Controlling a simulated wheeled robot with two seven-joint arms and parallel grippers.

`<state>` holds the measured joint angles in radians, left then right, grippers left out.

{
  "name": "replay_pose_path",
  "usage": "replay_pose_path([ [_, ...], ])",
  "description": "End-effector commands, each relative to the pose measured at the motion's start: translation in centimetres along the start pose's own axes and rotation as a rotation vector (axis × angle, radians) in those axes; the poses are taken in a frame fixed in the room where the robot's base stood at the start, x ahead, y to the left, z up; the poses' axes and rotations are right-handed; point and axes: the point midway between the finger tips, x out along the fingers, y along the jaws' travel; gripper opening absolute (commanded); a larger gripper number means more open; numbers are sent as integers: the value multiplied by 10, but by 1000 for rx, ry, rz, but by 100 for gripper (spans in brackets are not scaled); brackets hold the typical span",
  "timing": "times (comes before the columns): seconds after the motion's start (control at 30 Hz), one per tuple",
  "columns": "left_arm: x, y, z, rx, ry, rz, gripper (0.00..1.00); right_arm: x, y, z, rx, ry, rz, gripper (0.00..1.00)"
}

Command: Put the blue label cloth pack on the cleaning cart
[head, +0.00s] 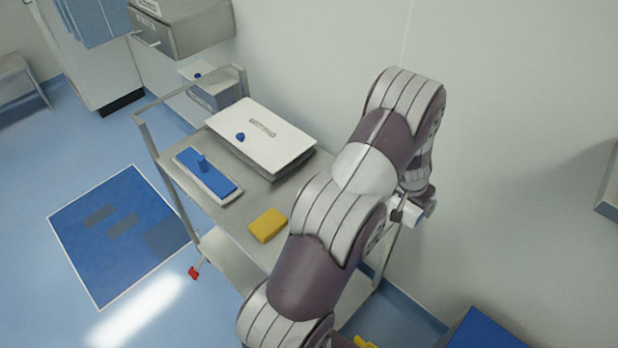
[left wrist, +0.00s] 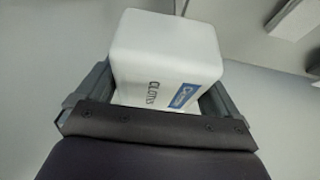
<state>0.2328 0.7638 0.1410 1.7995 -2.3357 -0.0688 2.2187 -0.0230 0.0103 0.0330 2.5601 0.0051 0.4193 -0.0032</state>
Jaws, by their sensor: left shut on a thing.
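The cloth pack (left wrist: 165,60) is a white block with a blue label and dark lettering in the left wrist view. My left gripper (left wrist: 155,95) is shut on it, one finger on each side. In the head view, the left gripper (head: 413,207) is right of the cleaning cart, near the wall, partly hidden by my arm. A small white part of the pack (head: 412,217) shows there. The cleaning cart (head: 255,200) is a grey metal trolley, left of my arm. My right gripper is not in view.
The cart top holds a white lidded box (head: 285,150), a blue pad with a knob (head: 220,182) and a yellow block (head: 268,226). Bare top shows around the yellow block. My arm covers the cart's near right side.

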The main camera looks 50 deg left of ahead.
Motion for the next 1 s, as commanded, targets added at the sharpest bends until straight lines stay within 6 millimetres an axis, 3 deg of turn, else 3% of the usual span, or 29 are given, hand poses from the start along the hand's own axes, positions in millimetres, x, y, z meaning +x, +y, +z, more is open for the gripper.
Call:
replay_pose_path([
  [0.1, 30, -30, 18, -11, 2, -7, 54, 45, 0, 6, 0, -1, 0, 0],
  [0.2, 43, -59, 34, -12, 4, -8, 54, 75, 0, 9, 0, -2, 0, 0],
  [0.4, 54, -104, 55, -9, 2, -6, 54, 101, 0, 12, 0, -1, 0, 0],
  [0.53, 59, -113, 62, -6, 1, -5, 54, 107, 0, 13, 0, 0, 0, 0],
  [0.7, 89, -114, 74, -5, 0, -4, 54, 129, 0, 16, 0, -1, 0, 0],
  [1.0, 90, -113, 74, -5, 1, -4, 54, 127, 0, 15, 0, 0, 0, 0],
])
